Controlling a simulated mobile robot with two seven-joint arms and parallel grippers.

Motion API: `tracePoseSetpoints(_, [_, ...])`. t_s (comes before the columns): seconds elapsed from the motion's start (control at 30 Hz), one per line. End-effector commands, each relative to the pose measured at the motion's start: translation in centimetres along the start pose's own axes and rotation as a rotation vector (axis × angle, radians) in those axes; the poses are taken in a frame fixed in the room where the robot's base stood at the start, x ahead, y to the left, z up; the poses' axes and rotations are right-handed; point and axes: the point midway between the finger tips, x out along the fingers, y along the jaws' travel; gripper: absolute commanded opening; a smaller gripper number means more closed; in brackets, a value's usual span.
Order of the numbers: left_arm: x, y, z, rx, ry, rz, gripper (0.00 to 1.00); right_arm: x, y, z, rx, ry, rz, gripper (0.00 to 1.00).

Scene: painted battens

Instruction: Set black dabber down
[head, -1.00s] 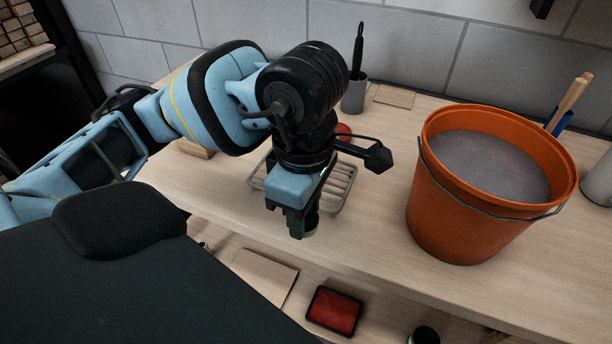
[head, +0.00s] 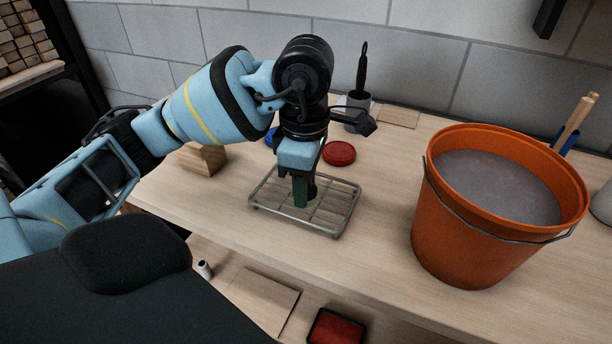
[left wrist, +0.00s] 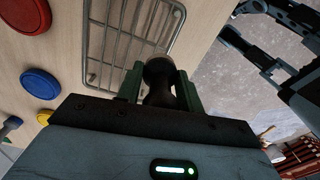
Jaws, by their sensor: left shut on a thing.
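My left gripper (head: 304,196) is shut on the black dabber (head: 313,188), above the wire rack (head: 342,219) on the bench. In the left wrist view the dabber's dark rounded handle (left wrist: 160,78) sits between the green fingers of the left gripper (left wrist: 160,90). The fingers hide part of the dabber. The wire rack (left wrist: 100,72) lies beyond it in that view. Whether the dabber touches the rack is hard to tell. Dark jointed parts at the right of the left wrist view may be my right gripper; its opening is unclear.
An orange bucket (head: 450,220) of grey liquid stands right of the rack. A red disc (head: 339,153) and a blue disc (left wrist: 40,83) lie nearby. A wooden block (head: 203,158) is at left, a grey cup (head: 357,117) behind. Bench in front of the rack is clear.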

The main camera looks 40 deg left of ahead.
Motion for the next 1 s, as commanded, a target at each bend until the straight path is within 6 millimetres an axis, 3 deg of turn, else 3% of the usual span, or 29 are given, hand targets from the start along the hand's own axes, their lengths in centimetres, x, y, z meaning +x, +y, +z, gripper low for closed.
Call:
tracePoseSetpoints(0.1, [0.1, 2.5, -0.6, -0.005, -0.001, 0.001, 0.14, -0.1, 0.0, -0.2, 0.000, 0.004, 0.000, 0.36])
tracePoseSetpoints(0.3, [0.3, 4.7, -1.1, 0.000, -0.001, 0.001, 0.14, -0.1, 0.0, -0.4, 0.000, 0.006, 0.001, 0.36])
tracePoseSetpoints(0.63, [0.4, 5.7, -1.4, -0.001, -0.001, 0.001, 0.14, -0.2, 0.0, -0.4, 0.000, 0.007, 0.001, 0.36])
tracePoseSetpoints(0.83, [3.3, 5.7, -1.4, 0.001, 0.001, 0.000, 0.14, -0.3, 0.0, -0.7, -0.001, 0.010, 0.002, 0.36])
tracePoseSetpoints(1.0, [3.9, 5.7, -1.4, 0.002, -0.002, 0.003, 0.14, -0.3, 0.1, -0.7, -0.001, 0.010, 0.002, 0.36])
